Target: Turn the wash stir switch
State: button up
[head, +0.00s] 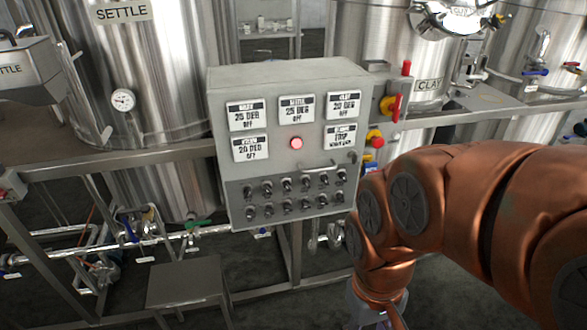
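A grey control box (285,82) stands on a metal frame in the middle of the head view. Its lower dark strip carries two rows of small black switches (287,199), and labels by them are too small to read, so I cannot tell which one is the wash stir switch. An upper left display (247,115) seems to read WASH, 25 DEG, OFF. My copper arm comes in from the right and bends down beside the box's lower right. Its end runs to the bottom edge, where my gripper's fingers do not show. No part of the arm visibly touches the switches.
A red lamp (296,143) sits between the displays, and a curved handle (320,168) juts out above the switches. A low metal stool (186,283) stands front left.

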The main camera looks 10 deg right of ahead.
aim_at(247, 190)
jog(key=u, duration=1.6)
jog(key=k, duration=0.4)
jog(key=u, duration=0.7)
